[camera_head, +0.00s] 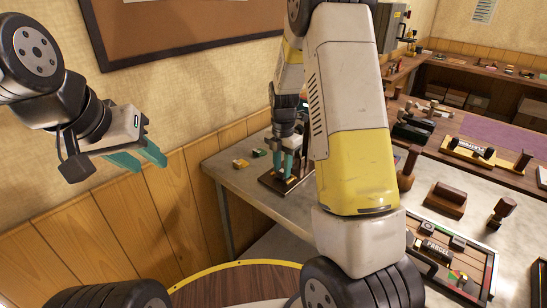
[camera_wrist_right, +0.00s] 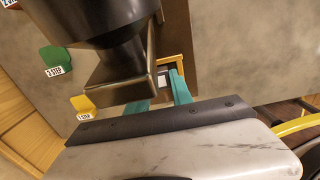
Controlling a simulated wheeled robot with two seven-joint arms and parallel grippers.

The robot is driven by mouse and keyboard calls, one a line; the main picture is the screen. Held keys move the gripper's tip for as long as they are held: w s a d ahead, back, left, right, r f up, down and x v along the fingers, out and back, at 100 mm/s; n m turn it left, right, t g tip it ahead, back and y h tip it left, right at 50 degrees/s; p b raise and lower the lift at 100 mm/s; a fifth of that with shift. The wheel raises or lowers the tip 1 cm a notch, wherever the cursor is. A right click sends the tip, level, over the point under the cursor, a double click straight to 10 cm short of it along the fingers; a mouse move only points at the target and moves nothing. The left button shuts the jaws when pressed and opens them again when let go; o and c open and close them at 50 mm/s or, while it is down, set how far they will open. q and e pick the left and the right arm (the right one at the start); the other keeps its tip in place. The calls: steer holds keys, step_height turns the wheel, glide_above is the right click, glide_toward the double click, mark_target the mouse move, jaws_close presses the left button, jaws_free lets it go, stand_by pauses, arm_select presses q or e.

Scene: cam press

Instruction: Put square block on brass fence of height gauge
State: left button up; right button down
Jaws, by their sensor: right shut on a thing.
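My right gripper (camera_head: 287,165) reaches down over the dark base of the height gauge (camera_head: 272,182) on the grey bench. In the right wrist view its teal fingers (camera_wrist_right: 160,97) are shut on a small pale grey piece (camera_wrist_right: 163,79), apparently the square block. A brass edge (camera_wrist_right: 178,62), apparently the fence, lies right beside it; I cannot tell whether they touch. A dark column and brown plate (camera_wrist_right: 118,80) of the device hide part of this area. My left gripper (camera_head: 143,156) is open and empty in the air at the left, away from the bench.
A green step tag (camera_wrist_right: 57,60) and a yellow step tag (camera_wrist_right: 83,105) lie on the bench beside the gauge. My right arm hides the middle of the head view. A tray (camera_head: 455,255), a wooden block (camera_head: 446,199) and stamps stand on the right.

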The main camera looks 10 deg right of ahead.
mark_target(282, 171)
steer(key=shift+f, duration=0.2)
steer(key=c, duration=1.1)
jaws_free()
steer(key=s+r+m+t, duration=0.1)
steer(key=s+r+m, duration=0.15)
steer(key=r, duration=0.65)
steer(key=s+r+m, duration=0.2)
steer(key=r+m, duration=0.1)
steer(key=r, duration=0.6)
steer(key=s+r+m+t, duration=0.1)
steer(key=s+r+m, duration=0.1)
steer(key=s+m, duration=0.4)
steer(key=s+a+r+m+t+y, duration=0.1)
steer(key=s+r+m+t, duration=0.1)
steer(key=s+m, duration=0.5)
steer(key=s+a+r+m+t+y, duration=0.1)
steer(key=s+r+m+t, duration=0.1)
steer(key=s+m, duration=0.4)
steer(key=shift+s+a+r+m, duration=0.15)
steer(key=shift+s+m, duration=0.1)
steer(key=shift+s, duration=0.15)
